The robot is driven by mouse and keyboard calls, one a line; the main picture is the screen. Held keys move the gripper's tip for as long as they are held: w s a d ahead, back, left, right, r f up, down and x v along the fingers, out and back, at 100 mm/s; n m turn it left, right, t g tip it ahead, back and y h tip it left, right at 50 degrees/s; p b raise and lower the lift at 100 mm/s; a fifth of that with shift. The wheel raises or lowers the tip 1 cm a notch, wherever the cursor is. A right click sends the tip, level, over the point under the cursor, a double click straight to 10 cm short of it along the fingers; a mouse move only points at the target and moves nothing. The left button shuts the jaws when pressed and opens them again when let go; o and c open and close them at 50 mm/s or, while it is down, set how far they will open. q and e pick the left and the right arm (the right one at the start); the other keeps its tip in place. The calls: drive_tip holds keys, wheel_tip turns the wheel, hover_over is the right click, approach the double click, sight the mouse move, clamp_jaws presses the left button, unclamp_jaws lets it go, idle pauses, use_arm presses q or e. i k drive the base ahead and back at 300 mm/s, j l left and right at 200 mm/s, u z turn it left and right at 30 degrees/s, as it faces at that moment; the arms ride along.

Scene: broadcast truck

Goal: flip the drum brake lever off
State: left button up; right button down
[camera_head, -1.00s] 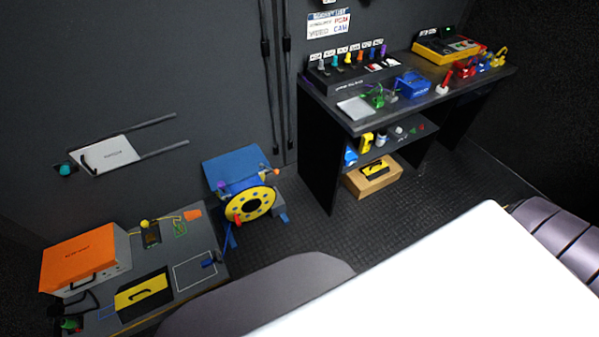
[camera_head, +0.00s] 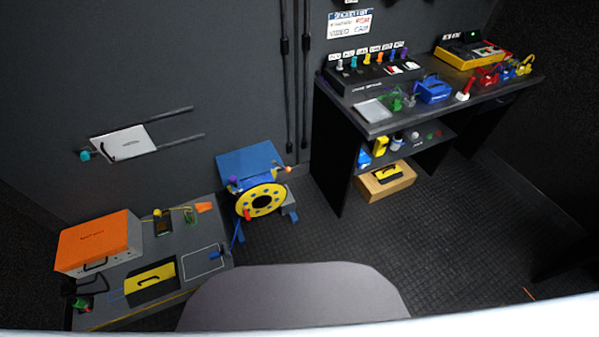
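A cable drum with a yellow flange (camera_head: 261,201) and a blue top panel (camera_head: 248,160) stands on the floor against the back wall, left of centre. A small red part (camera_head: 248,214) sits at the lower left of the flange. A purple knob (camera_head: 233,181) shows at the drum's left and an orange one (camera_head: 288,169) at its right. I cannot tell which of these is the brake lever, or its position. Neither of my grippers is in view.
A low bench (camera_head: 215,235) with an orange case (camera_head: 98,240) stands left of the drum. A desk (camera_head: 380,128) with a patch panel and shelf stands to its right, a cardboard box (camera_head: 372,187) beneath. The floor (camera_head: 400,235) before the desk is clear.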

sight(288, 170)
drive_tip(key=i+l+z, duration=0.1)
drive_tip(key=l, duration=0.25)
drive_tip(key=i+l, duration=0.2)
drive_tip(key=l, duration=0.15)
drive_tip(key=i+l+z, duration=0.15)
drive_tip(key=l, duration=0.2)
drive_tip(key=i+l+z, duration=0.1)
drive_tip(key=i+l, duration=0.1)
drive_tip(key=l, duration=0.1)
